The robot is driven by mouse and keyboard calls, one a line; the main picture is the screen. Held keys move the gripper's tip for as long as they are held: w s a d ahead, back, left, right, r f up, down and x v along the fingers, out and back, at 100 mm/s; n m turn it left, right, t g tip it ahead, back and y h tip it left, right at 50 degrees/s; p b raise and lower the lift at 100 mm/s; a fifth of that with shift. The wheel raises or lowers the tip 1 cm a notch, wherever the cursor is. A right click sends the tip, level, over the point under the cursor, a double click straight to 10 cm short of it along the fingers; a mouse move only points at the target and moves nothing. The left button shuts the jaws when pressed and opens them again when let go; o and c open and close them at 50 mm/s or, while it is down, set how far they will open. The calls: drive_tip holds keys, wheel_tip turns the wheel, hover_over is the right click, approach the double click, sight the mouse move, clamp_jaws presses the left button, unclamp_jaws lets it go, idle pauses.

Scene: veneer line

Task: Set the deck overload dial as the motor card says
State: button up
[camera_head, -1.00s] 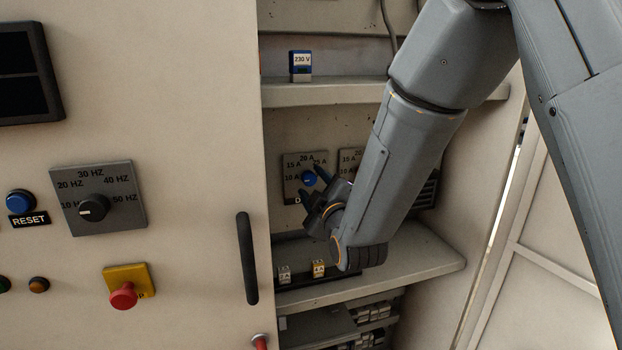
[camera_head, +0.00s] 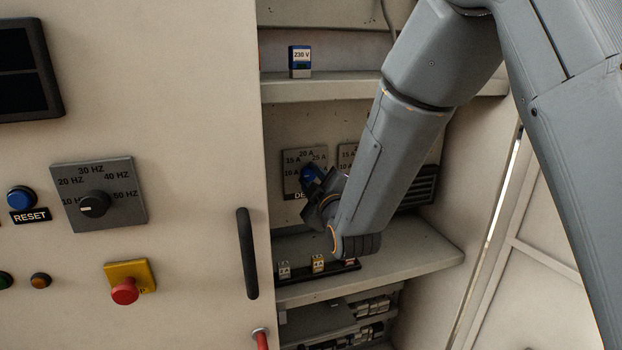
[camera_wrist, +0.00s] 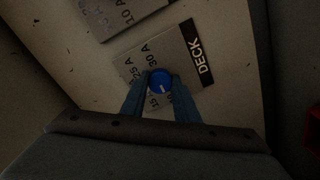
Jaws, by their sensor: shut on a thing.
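The deck overload dial is a grey plate (camera_head: 291,184) on the cabinet's back wall, marked from 10 A through 15 A, 20 A and 25 A. In the wrist view the plate (camera_wrist: 140,48) also shows 30 A and a black DECK label (camera_wrist: 197,54). Its blue knob (camera_wrist: 160,77) sits between the fingertips of my gripper (camera_wrist: 160,86), which is shut on it. In the head view my gripper (camera_head: 316,186) covers much of the knob. I cannot tell which mark the knob points at. No motor card is readable in these views.
A second dial plate (camera_head: 347,156) is right beside the deck one, partly behind my arm. A shelf (camera_head: 400,262) with small labelled blocks lies below. A 230 V block (camera_head: 300,62) stands on the upper shelf. The cabinet front with handle (camera_head: 248,253) is at left.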

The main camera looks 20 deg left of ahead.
drive_tip(key=m+b, duration=0.3)
drive_tip(key=m, duration=0.1)
drive_tip(key=shift+f, duration=0.1)
drive_tip(key=shift+m+b, duration=1.8)
drive_tip(key=shift+m, duration=0.4)
drive_tip(key=o, duration=1.1)
drive_tip(key=shift+c, duration=0.2)
drive_tip(key=shift+s, duration=0.1)
drive_tip(key=b+v, duration=0.2)
drive_tip(key=v, duration=0.5)
drive_tip(key=shift+s+d, duration=0.2)
drive_tip(key=shift+s, duration=0.1)
